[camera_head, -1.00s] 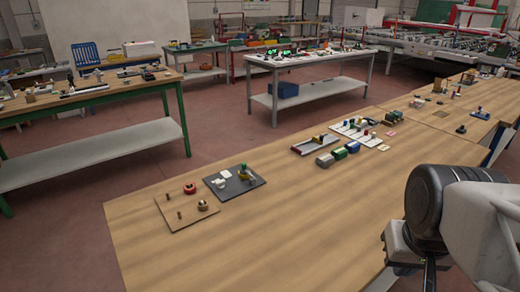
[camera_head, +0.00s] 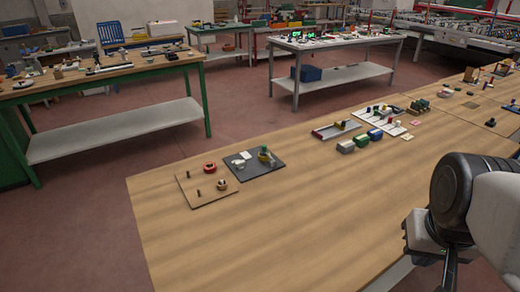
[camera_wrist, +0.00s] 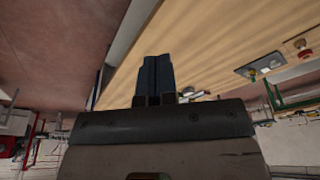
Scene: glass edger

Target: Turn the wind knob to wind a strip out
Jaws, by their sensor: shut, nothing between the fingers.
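My gripper (camera_wrist: 158,75) is shut and empty in the wrist view, its dark fingers together over the wooden bench. In the head view its dark end hangs at the lower right, apart from everything on the bench. A dark board (camera_head: 270,172) carries white pieces (camera_head: 240,161) and a small yellow and green device (camera_head: 264,155). I cannot tell which part is the wind knob, and no strip is clear to me.
The near wooden bench (camera_head: 320,225) is bare in front of the boards. Farther along it are a long tray (camera_head: 336,130), several coloured blocks (camera_head: 360,140) and a white rack (camera_head: 393,128). Other tables (camera_head: 110,80) stand behind, across the red floor.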

